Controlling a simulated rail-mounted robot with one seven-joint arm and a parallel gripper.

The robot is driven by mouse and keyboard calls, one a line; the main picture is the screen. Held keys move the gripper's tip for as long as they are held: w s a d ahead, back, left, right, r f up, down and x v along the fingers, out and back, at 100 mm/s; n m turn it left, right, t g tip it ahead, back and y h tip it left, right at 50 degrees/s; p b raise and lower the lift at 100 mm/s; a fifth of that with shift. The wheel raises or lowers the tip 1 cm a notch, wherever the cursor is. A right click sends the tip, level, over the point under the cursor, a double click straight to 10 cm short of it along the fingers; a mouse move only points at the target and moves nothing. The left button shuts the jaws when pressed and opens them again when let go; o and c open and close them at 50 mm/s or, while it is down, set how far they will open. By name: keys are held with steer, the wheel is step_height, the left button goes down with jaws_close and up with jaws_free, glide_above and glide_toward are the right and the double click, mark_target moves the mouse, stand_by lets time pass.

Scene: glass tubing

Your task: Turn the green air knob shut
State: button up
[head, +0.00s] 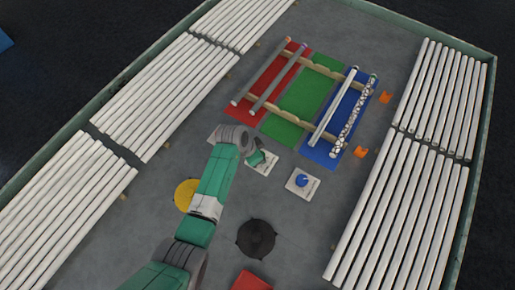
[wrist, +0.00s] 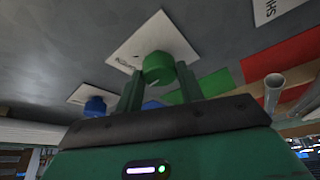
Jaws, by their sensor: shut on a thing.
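The green air knob (wrist: 158,66) stands on a white plate (wrist: 150,38) with partly hidden lettering. My gripper (wrist: 160,76) has one finger on each side of it and is shut on it. In the head view my gripper (head: 257,158) is over the plate (head: 270,167) near the middle of the table, and the arm and gripper mostly hide the knob there. I cannot tell the knob's turn angle.
A blue knob (head: 302,181) on its own white plate sits to the right. Beyond are red, green and blue mats (head: 296,98) with tubes on wooden supports. Tube stacks line both sides. A yellow disc (head: 184,194) and a black round thing (head: 256,238) lie nearer.

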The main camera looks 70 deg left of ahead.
steer(key=n+p, duration=0.1)
steer(key=n, duration=0.1)
steer(key=n+y+p, duration=0.1)
steer(key=n, duration=0.1)
steer(key=shift+w+d+r+y, duration=0.1)
steer(key=shift+d+r+y, duration=0.1)
steer(key=shift+y, duration=0.1)
steer(key=shift+f+n+g+y+p, duration=0.1)
steer(key=shift+n+g+y+p, duration=0.55)
steer(key=shift+n, duration=1.35)
steer(key=o, duration=1)
steer(key=shift+f, duration=0.1)
steer(key=p+v, duration=0.2)
steer(key=v, duration=0.5)
steer(key=shift+r+p, duration=0.3)
steer(key=shift+r, duration=0.1)
